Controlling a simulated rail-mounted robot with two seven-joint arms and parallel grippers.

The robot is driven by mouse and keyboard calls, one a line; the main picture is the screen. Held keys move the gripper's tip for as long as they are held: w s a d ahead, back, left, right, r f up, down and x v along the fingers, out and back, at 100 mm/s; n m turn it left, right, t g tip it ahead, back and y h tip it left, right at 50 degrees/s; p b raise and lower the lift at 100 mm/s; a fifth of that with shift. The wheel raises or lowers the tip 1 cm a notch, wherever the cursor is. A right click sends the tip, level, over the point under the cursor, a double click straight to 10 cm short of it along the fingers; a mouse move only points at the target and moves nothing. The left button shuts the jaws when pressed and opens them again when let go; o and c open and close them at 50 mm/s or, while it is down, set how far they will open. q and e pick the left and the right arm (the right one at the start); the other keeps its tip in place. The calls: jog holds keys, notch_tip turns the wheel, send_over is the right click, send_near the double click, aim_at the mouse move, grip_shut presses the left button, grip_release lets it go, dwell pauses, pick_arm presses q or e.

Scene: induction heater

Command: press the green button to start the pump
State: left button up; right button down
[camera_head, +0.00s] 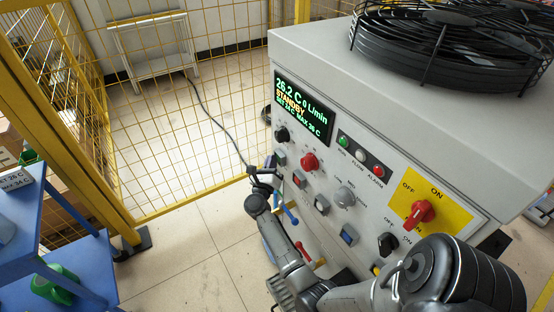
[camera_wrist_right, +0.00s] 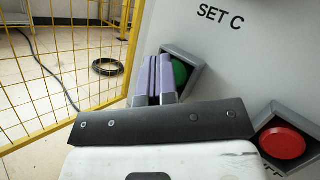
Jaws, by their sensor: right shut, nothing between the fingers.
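The green button (camera_wrist_right: 180,72) sits in a dark square housing on the grey machine panel, partly hidden behind my fingers. My right gripper (camera_wrist_right: 156,78) is shut and empty, its purple fingertips right at the green button's left side; I cannot tell if they touch it. In the head view the right gripper (camera_head: 262,175) is beside the left end of the panel's button row. The display (camera_head: 303,107) reads 26.2 C, 0 L/min, STANDBY. My left gripper is not in view.
A red button (camera_wrist_right: 283,142) sits close to the green one. The panel also has a red knob (camera_head: 309,162), indicator lamps and a red rotary switch (camera_head: 418,212) on a yellow plate. A yellow mesh fence (camera_head: 165,130) stands behind. A blue cart (camera_head: 75,262) is at left.

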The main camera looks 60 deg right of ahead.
jog(key=shift+s+d, duration=0.15)
dwell(0.3)
jog(key=shift+w+a, duration=0.5)
jog(key=shift+a, duration=0.2)
jog(key=shift+w+a+b, duration=0.1)
jog(key=shift+b, duration=0.2)
jog(key=shift+w+a+b, duration=0.3)
jog(key=shift+w+a, duration=0.35)
jog(key=shift+a, duration=0.35)
jog(key=shift+w+a+b, duration=0.25)
jog(key=shift+w+a, duration=0.4)
jog(key=shift+a, duration=0.35)
jog(key=shift+a, duration=0.1)
